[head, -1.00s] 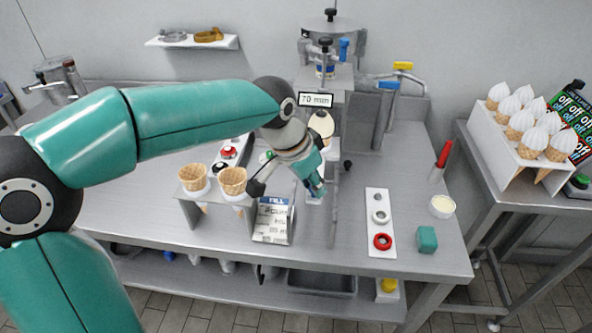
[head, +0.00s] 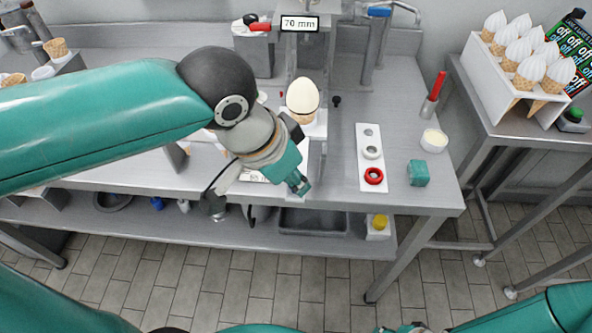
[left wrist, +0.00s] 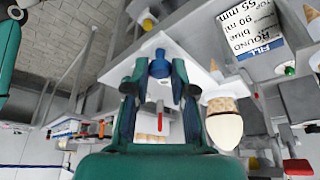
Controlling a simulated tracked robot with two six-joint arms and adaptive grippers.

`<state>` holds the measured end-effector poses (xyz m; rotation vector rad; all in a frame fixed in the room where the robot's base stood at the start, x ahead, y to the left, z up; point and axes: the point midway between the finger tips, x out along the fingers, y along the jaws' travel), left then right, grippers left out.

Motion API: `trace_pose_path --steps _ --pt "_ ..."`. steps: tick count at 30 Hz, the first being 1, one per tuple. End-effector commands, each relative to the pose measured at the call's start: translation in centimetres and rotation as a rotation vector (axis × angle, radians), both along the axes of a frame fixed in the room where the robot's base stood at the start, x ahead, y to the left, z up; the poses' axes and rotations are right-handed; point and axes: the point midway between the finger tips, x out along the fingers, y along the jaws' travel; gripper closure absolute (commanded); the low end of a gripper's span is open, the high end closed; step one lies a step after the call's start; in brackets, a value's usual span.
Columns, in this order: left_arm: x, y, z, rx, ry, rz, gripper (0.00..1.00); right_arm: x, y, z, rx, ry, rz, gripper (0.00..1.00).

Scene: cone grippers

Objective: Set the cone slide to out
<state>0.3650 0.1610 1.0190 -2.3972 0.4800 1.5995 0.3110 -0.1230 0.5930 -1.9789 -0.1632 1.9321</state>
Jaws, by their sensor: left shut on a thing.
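The cone slide (head: 316,128) is a white piece drawn out from under the machine toward the table's front edge. A cone topped with a smooth white swirl (head: 303,98) stands upright on it. My left gripper (head: 303,187) is at the front edge of the table, in front of the cone. In the left wrist view my left gripper (left wrist: 158,88) is shut on the slide's blue knob (left wrist: 160,66), with a finger on each side. The swirl cone (left wrist: 223,122) shows upside down there, beside the right finger. My right arm shows only partly at the lower right.
A white strip with rings (head: 371,155), a teal block (head: 418,173), a cup (head: 434,140) and a red-handled tool (head: 435,92) lie to the right. The machine's "70 mm" sign (head: 299,23) is behind. Several swirl cones fill a side rack (head: 507,62).

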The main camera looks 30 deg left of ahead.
Motion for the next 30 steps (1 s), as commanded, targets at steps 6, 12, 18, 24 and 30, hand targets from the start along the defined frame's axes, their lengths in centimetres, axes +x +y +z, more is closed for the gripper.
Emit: trace_pose_path --steps 6,12,18,24,30 --pt "-0.1 -0.1 -0.1 -0.004 0.007 -0.001 0.59 0.0 0.0 0.0 0.000 0.000 0.000 0.53" --pt "-0.1 -0.1 0.0 -0.002 0.005 -0.002 0.51 0.0 0.0 0.0 0.000 0.000 0.000 0.53" --pt "-0.1 -0.1 0.2 -0.003 0.003 -0.002 0.51 0.0 0.0 0.1 0.000 0.000 0.000 0.53" --pt "-0.7 0.2 2.1 -0.004 0.000 -0.002 0.51 0.0 0.0 0.1 0.000 0.000 0.000 0.53" --pt "-2.0 0.8 5.7 -0.006 -0.002 -0.003 0.51 0.0 0.0 0.1 0.000 0.000 0.000 0.53"
